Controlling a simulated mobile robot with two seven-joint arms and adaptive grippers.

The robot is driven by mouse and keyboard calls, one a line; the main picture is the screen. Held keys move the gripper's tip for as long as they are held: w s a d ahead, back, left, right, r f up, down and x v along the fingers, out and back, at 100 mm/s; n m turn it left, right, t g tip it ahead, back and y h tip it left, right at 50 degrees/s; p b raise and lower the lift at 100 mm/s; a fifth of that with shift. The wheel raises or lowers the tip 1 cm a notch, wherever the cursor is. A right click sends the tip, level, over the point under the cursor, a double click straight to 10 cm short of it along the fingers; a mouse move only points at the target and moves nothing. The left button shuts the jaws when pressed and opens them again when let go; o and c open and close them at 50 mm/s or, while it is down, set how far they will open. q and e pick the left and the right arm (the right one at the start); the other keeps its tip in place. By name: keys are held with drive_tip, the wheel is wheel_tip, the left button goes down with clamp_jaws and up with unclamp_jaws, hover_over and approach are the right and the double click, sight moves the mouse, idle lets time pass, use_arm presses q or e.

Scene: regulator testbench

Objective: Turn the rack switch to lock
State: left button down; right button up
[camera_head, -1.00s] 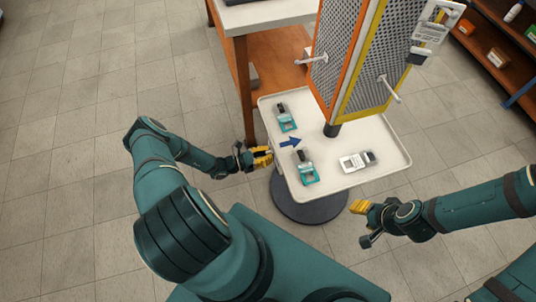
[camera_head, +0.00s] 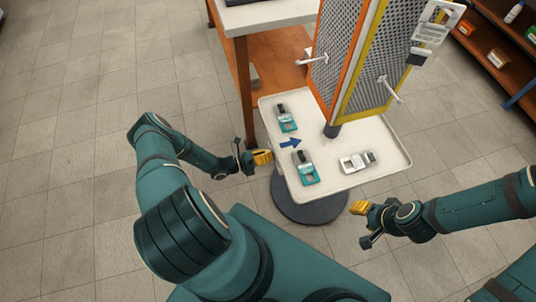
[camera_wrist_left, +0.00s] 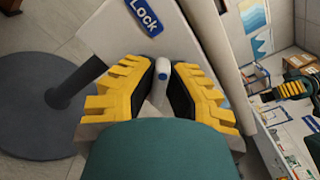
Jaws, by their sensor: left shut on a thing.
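The rack switch (camera_wrist_left: 162,70) is a small white lever with a blue dot, low on the side of the white tray rack (camera_head: 365,189). In the left wrist view it stands between the two yellow fingers of my left gripper (camera_wrist_left: 160,82), which is shut on it. A blue "Lock" label (camera_wrist_left: 143,16) is on the rack's side just beyond the fingers. In the head view my left gripper (camera_head: 262,157) is at the rack's left edge and hides the switch. My right gripper (camera_head: 360,208) hangs in front of the rack, apart from it; its finger gap is unclear.
The tray carries two teal devices (camera_head: 286,118) (camera_head: 307,174), a grey-white device (camera_head: 357,162) and a blue arrow (camera_head: 291,143). A perforated panel (camera_head: 340,40) rises at the back. A table (camera_head: 270,15) stands behind. Floor at the left is clear.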

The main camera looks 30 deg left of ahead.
idle(0.3)
use_arm(q)
drive_tip(key=c, duration=1)
unclamp_jaws()
drive_tip(key=shift+w, duration=0.1)
drive_tip(key=v, duration=1.2)
drive_tip(key=shift+d, duration=0.1)
